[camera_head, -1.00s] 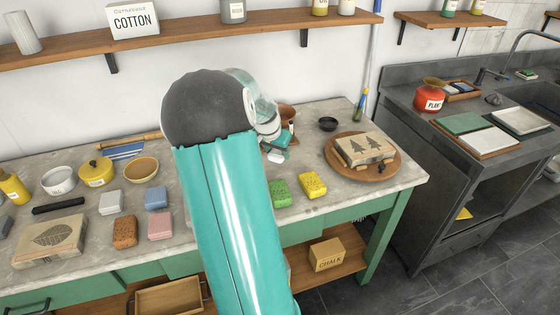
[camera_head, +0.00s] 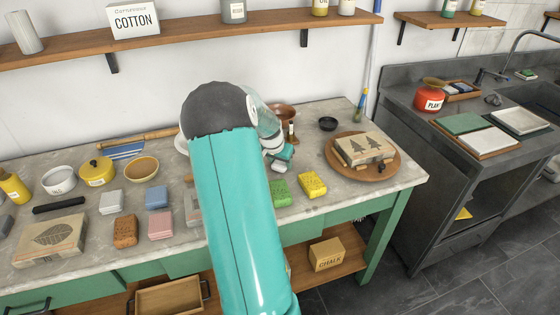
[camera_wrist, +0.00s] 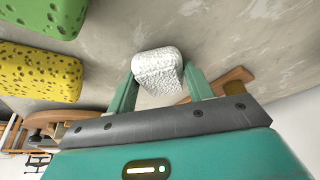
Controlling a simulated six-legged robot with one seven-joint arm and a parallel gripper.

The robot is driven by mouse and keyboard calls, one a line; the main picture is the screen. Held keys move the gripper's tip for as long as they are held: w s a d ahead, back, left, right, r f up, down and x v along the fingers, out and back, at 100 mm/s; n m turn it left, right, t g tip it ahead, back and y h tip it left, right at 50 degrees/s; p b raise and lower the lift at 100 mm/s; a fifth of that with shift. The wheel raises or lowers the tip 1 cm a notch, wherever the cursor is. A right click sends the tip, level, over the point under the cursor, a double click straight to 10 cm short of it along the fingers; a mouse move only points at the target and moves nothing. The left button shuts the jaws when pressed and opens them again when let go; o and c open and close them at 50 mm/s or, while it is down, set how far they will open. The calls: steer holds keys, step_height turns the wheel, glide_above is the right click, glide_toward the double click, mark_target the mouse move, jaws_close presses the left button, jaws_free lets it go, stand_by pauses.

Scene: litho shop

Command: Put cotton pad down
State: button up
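The cotton pad (camera_wrist: 157,67) is white, rough and rounded, with a flap hanging on its near side. In the wrist view it sits between the two teal fingertips of my gripper (camera_wrist: 160,78), which are shut on it. The worktop shows behind the pad; I cannot tell how far off it is. In the head view my gripper (camera_head: 283,160) is over the grey worktop (camera_head: 238,309), behind the green sponge, and the pad cannot be made out there.
A green sponge (camera_head: 281,193) and a yellow sponge (camera_head: 312,184) lie in front of my gripper. A round wooden board (camera_head: 384,167) carries a tree-printed block (camera_head: 364,148). A small black bowl (camera_head: 328,124) and a brown bowl (camera_head: 284,112) stand behind. Bare worktop shows between them.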

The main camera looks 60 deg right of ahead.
steer(key=o, duration=0.3)
steer(key=shift+o, duration=0.2)
steer(key=shift+r, duration=0.15)
steer(key=v, duration=1.2)
steer(key=w+a+r+n+t+y, duration=0.1)
steer(key=w+a+r+n, duration=0.2)
steer(key=a, duration=0.6)
steer(key=w+a+r+n+t+y, duration=0.1)
steer(key=w+a+r+n+t, duration=0.15)
steer(key=a, duration=0.65)
steer(key=w+a+r+n+t, duration=0.1)
steer(key=w+a+r+n, duration=0.2)
steer(key=a, duration=0.7)
steer(key=s+a+r+n+y, duration=0.1)
steer(key=s+a+n, duration=0.3)
steer(key=a, duration=0.8)
steer(key=s+a+r+n+t+y, duration=0.1)
steer(key=s+a+n, duration=0.4)
steer(key=a, duration=0.7)
steer(key=shift+s+a+r, duration=0.15)
steer(key=shift+a+r, duration=0.05)
steer(key=shift+a, duration=0.1)
